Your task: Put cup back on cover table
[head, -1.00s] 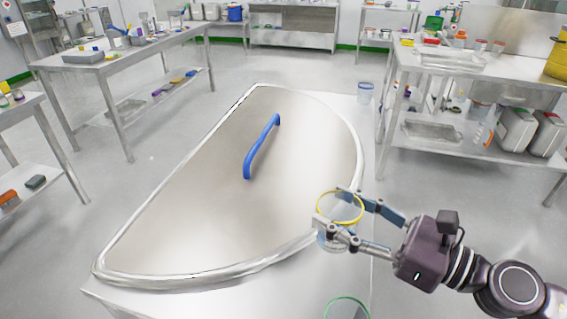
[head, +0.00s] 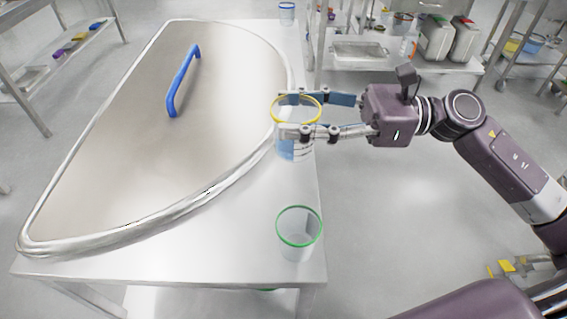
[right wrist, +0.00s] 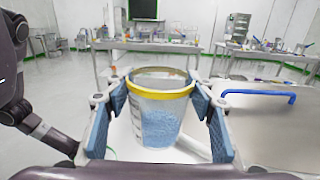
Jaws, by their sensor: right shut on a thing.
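My right gripper (head: 292,115) is shut on a clear cup (head: 288,149) with a yellow rim and blue granules inside. The cup is upright, and in the right wrist view it (right wrist: 157,118) sits between both finger pads. In the head view it is over the right edge of the steel table (head: 245,232), beside the rim of the half-round cover (head: 120,130). I cannot tell whether its base touches the table. My left gripper is not in view.
A clear cup with a green rim (head: 299,240) stands at the table's near right. A blue-rimmed cup (head: 287,14) stands at the far right corner. The cover has a raised blue handle (head: 183,82). Bare table lies between the two right-side cups.

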